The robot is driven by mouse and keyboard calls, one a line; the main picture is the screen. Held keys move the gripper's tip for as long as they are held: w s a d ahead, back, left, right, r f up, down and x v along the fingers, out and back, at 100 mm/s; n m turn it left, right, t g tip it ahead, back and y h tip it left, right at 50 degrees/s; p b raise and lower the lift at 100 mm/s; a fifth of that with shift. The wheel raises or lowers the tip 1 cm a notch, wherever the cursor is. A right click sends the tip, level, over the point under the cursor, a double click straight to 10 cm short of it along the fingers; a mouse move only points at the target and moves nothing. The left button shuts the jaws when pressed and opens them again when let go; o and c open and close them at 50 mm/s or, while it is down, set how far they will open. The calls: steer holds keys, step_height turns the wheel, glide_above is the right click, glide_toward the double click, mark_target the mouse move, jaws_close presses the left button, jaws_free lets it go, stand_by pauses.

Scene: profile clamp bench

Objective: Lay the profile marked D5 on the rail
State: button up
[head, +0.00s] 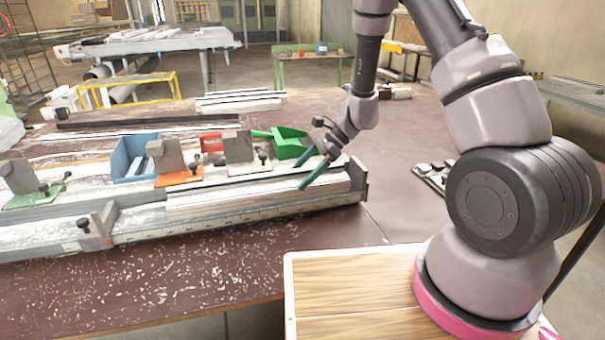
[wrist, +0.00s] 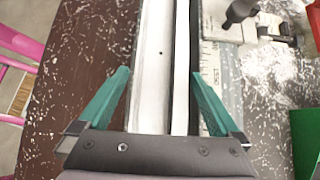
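A long metal rail (head: 140,231) with a ruled front edge runs across the bench. White profiles (head: 255,192) lie lengthwise along its right part; no D5 mark is readable on them. My gripper (head: 301,175) has two teal fingers, spread apart, over the right end of these profiles. In the wrist view my gripper (wrist: 160,73) is open, with a wide white profile (wrist: 158,85) bearing a small dark hole and a narrower white strip (wrist: 181,65) between its fingers. The fingers do not visibly press on either. Whether the fingertips reach below the profile tops cannot be told.
A grey stop (head: 97,228) stands on the rail's left part. Behind are clamps on orange (head: 179,178) and green bases, a blue bin (head: 128,160), a red bin (head: 211,142) and a green scoop (head: 287,142). More white profiles (head: 240,102) lie farther back. Chips litter the front.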

steer(key=shift+r, duration=0.5)
steer(key=v, duration=1.2)
steer(key=s+d+r+n+t+h, duration=0.2)
steer(key=s+r, duration=0.4)
steer(key=r, duration=0.3)
steer(key=s+d+r+n+t+h, duration=0.2)
steer(key=s+d+r+n+t, duration=0.2)
steer(key=s+r, duration=0.3)
steer(key=s+d+r+n+t+h, duration=0.2)
steer(key=s+d+r+n+t, duration=0.1)
steer(key=r, duration=0.7)
steer(key=s+d+n, duration=0.1)
steer(key=s+n, duration=0.1)
steer(key=s, duration=0.1)
steer(key=shift+s+d+r+n+h, duration=0.25)
steer(key=shift+d+r+n+h, duration=0.05)
steer(key=shift+h, duration=0.1)
steer(key=shift+c, duration=0.3)
